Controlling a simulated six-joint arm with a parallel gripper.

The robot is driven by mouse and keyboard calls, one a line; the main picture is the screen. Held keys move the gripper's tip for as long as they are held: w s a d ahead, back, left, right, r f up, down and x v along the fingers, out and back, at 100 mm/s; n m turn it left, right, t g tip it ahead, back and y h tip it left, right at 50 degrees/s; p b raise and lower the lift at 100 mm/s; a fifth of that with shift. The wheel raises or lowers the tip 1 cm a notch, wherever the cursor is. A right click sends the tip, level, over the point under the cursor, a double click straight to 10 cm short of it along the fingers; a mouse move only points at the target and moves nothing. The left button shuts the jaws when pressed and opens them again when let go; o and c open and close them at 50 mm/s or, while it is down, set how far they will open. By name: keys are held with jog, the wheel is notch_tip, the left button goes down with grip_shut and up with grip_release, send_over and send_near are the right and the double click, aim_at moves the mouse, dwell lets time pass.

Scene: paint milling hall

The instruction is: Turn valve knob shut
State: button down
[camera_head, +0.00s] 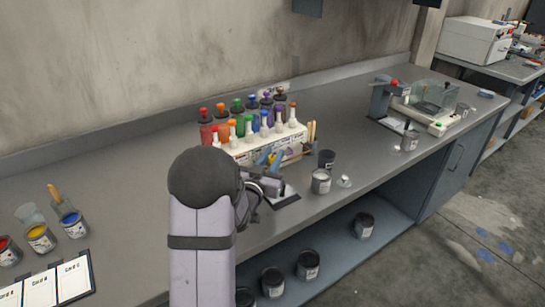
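My arm rises from the bottom centre, and its wrist end (266,185) is over the grey bench in front of the bottle rack. My gripper's fingers cannot be made out clearly, so I cannot tell whether they are open or shut or touch anything. No valve knob can be clearly identified. Small blue and yellow parts (270,158) show just beyond the wrist; what they belong to is unclear. A rack of coloured bottles (262,146) stands behind them, its lower front partly hidden. A grey stand with a red top knob (394,82) is farther right.
An open can with pale contents (321,182) and a dark cup (327,159) stand right of my wrist. Paint cups (41,238) and white cards (56,282) are at left. A balance (432,103) is at right. Dark cans (308,265) sit on the lower shelf. Bench left of the rack is clear.

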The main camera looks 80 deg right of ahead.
jog(key=shift+g, duration=0.3)
jog(key=shift+w+r+m+g+y, duration=0.1)
jog(key=shift+m+g+y, duration=0.4)
jog(key=shift+m+g, duration=0.95)
jog(key=shift+m+g+y, duration=0.7)
jog(key=shift+m+g, duration=0.15)
jog(key=shift+g, duration=0.7)
jog(key=c, duration=1.8)
grip_release()
jog(key=shift+o, duration=0.2)
jog(key=shift+a, duration=0.1)
